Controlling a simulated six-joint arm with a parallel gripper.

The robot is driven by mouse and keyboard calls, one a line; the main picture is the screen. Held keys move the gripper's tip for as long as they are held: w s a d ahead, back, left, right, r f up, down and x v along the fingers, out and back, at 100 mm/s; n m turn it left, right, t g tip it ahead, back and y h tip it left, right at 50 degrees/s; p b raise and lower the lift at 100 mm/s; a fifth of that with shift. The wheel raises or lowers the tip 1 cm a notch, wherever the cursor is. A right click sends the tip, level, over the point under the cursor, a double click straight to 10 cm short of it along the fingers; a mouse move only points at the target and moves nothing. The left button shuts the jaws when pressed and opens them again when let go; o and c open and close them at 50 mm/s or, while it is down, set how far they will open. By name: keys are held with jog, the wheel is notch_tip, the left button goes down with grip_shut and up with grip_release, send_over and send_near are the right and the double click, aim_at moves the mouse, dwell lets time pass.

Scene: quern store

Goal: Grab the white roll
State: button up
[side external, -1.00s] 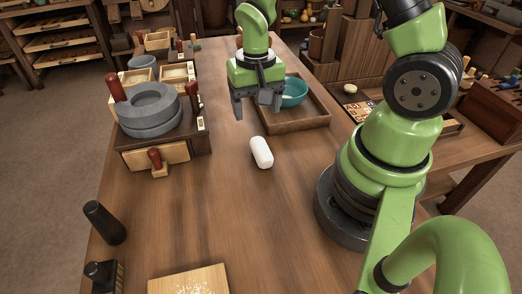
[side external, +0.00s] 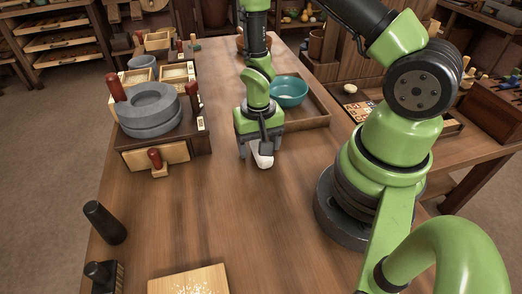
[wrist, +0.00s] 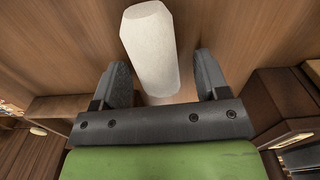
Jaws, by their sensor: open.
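The white roll (side external: 264,160) lies on the wooden table in the side external view, its far part hidden behind my gripper. My gripper (side external: 260,153) is open, pointing down over the roll. In the wrist view the roll (wrist: 151,50) runs between the two dark fingers of my gripper (wrist: 165,78), with a gap of bare wood on each side. No contact between the fingers and the roll shows.
A grey stone quern (side external: 150,108) with red handles stands on a wooden drawer box at the left. A teal bowl (side external: 289,92) sits in a wooden tray (side external: 312,121) just behind and right of the gripper. A dark cylinder (side external: 105,222) and a pale board (side external: 188,281) are near the front.

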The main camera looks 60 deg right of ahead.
jog(key=c, duration=1)
jog(key=shift+r, duration=0.1)
